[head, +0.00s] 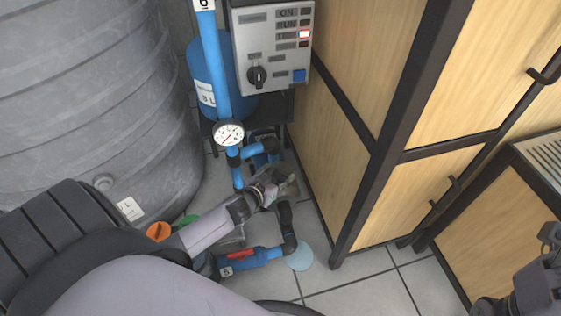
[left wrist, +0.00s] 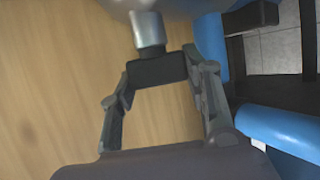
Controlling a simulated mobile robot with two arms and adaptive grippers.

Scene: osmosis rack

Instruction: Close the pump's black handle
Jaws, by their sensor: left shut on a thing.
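My left gripper (head: 268,190) reaches in among the blue and black pipes in the head view, beside the grey metal pump (head: 290,184). In the left wrist view, the black handle (left wrist: 157,70) sits on a short silver stem (left wrist: 149,32) under a grey rounded body. My left gripper (left wrist: 158,80) is shut on the black handle, one finger on each side. In the head view the handle is hidden by the gripper and arm. Part of my right arm and gripper (head: 490,305) shows at the lower right; its fingers are not clear.
A large grey tank (head: 90,90) stands at the left. A control box (head: 272,50) and pressure gauge (head: 229,133) are above the pump. A wooden cabinet (head: 345,130) closes off the right. A red-handled valve (head: 240,254) and water puddle (head: 299,256) lie below.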

